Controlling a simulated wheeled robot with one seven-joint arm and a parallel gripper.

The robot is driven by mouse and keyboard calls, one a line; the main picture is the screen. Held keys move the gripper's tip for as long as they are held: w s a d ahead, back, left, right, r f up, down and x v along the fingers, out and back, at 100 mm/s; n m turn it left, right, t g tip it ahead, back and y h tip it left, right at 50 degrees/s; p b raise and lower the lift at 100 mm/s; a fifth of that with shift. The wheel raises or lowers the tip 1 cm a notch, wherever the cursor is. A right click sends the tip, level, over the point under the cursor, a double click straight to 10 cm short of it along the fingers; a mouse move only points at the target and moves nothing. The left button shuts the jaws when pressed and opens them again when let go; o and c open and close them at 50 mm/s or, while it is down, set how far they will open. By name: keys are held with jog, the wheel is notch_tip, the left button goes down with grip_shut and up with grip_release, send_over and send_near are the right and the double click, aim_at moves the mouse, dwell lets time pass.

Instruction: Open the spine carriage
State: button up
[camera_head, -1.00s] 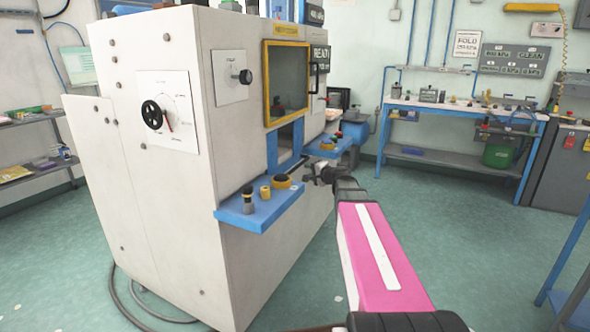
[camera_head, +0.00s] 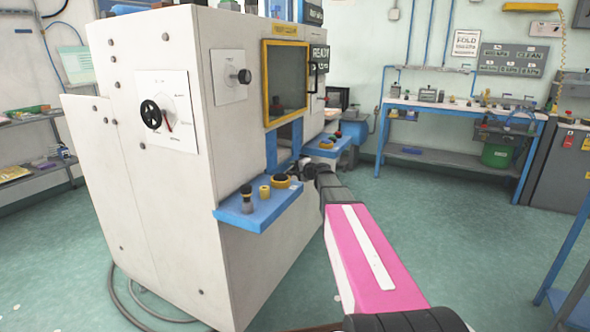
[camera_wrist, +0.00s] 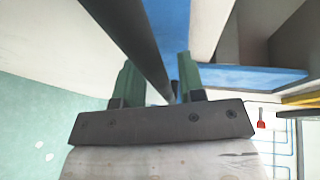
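My gripper (camera_head: 300,168) is at the front of the white machine (camera_head: 150,190), by the recess below its yellow-framed window. In the wrist view, its two green fingers (camera_wrist: 158,70) stand apart, with a dark bar (camera_wrist: 140,45) running between them. The bar looks close to the fingers, but I cannot tell whether they touch it. The gripper looks open. I cannot make out the spine carriage for certain; the recess is small in the head view and my arm hides part of it.
A blue shelf (camera_head: 262,212) with knobs juts out left of my gripper, and a second blue shelf (camera_head: 330,149) lies beyond it. The yellow-framed window (camera_head: 286,85) is above. A blue workbench (camera_head: 460,108) stands at the back right. The floor between is clear.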

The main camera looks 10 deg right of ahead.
grip_shut()
jog(key=s+d, duration=0.8)
jog(key=d, duration=0.3)
jog(key=s+d, duration=0.9)
jog(key=d, duration=0.3)
jog(key=shift+d, duration=0.3)
jog(key=shift+s, duration=0.1)
jog(key=shift+o, duration=1.2)
grip_release()
jog(key=v, duration=1)
jog(key=shift+s+d, duration=0.25)
jog(key=shift+s, duration=0.05)
jog(key=shift+r, duration=0.1)
